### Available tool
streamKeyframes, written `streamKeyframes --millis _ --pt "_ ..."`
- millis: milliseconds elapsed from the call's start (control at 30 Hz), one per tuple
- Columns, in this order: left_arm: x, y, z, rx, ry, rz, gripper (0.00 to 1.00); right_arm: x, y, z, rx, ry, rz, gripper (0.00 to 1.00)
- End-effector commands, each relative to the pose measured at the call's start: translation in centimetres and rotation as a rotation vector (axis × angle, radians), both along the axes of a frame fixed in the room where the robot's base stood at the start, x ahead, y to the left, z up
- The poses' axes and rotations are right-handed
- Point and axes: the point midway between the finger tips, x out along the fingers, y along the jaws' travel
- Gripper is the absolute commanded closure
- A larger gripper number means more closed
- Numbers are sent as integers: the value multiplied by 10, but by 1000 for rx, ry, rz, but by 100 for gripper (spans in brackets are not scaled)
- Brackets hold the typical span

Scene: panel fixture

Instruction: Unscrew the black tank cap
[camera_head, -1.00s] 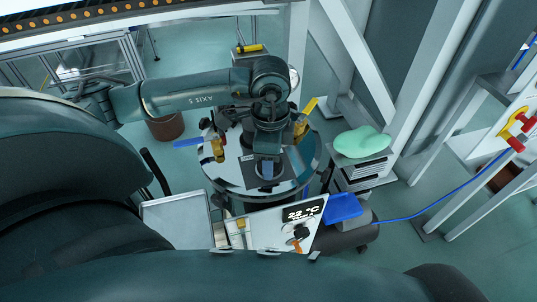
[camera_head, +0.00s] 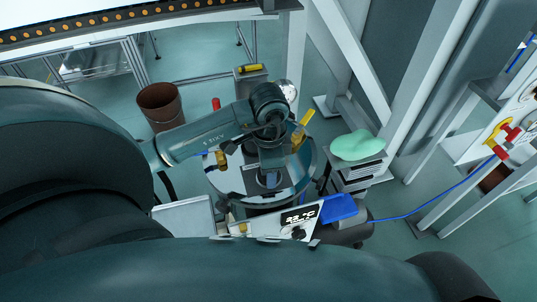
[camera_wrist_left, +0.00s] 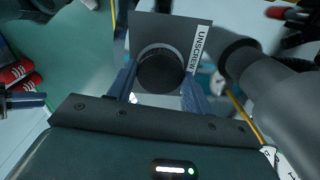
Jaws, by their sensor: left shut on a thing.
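The round shiny tank (camera_head: 225,185) stands in the middle of the head view. My left gripper (camera_head: 269,172) points down at its top there, and my own wrist hides the cap. In the left wrist view the black round cap (camera_wrist_left: 162,70) sits between the two fingers of my left gripper (camera_wrist_left: 159,84), which is shut on it. A grey plate with an "UNSCREW" label (camera_wrist_left: 201,48) lies around the cap. I cannot tell whether the cap is raised from the tank. My right gripper is not in view.
Yellow-handled valve (camera_head: 304,127) stands by the tank's right rim. A control panel with a temperature display (camera_head: 299,217) is in front. A brown bin (camera_head: 160,105) stands behind left. White frame posts rise at right.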

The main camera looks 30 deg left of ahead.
Motion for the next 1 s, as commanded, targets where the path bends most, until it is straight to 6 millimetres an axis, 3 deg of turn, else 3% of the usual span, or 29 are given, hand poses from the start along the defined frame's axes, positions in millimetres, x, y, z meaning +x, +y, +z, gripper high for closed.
streamKeyframes --millis 67,100,267,533,1000 --pt "1 -1 0 -4 -5 -2 75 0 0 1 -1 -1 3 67" --pt "1 -1 0 -3 -4 -2 49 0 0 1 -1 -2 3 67" --pt "0 -1 0 -2 -2 -3 36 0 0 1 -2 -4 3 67" --pt "0 0 0 1 1 -37 35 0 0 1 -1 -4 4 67" --pt "0 0 -1 4 0 -518 35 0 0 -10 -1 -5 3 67"
